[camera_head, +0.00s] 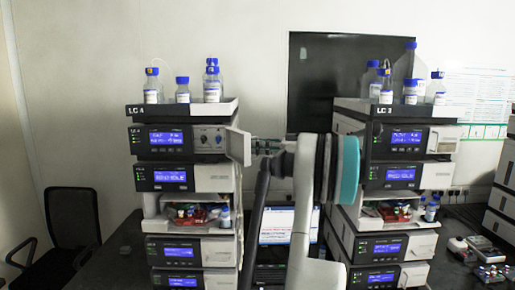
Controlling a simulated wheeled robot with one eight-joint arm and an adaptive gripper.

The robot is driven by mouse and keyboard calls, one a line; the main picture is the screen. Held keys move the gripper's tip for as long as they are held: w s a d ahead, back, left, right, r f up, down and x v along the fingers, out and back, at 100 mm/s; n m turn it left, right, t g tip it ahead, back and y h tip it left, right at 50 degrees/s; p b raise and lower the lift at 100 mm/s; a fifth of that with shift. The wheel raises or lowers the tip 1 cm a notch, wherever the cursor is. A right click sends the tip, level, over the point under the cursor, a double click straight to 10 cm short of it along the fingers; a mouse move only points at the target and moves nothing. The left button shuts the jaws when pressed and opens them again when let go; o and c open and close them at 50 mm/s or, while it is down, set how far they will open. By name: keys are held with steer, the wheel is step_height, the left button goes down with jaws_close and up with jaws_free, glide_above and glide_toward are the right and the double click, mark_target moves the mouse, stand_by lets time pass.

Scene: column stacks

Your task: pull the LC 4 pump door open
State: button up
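The LC 4 stack (180,190) stands left of centre, with its label on the top tray. Its upper module, the LC 4 pump (160,140), has a blue display at left. The pump door (238,146) is a pale panel swung outward at the module's right side. The pump's inner face with two dark round fittings (210,139) is exposed. My gripper (256,146) is right at the door's outer edge, reaching in from the right. Its fingers are small and overlap the door edge, so I cannot tell whether they grip it.
The LC 3 stack (385,190) stands to the right, partly behind my arm. Blue-capped bottles (212,82) stand on the LC 4 top tray.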

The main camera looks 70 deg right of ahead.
steer(key=v, duration=1.2)
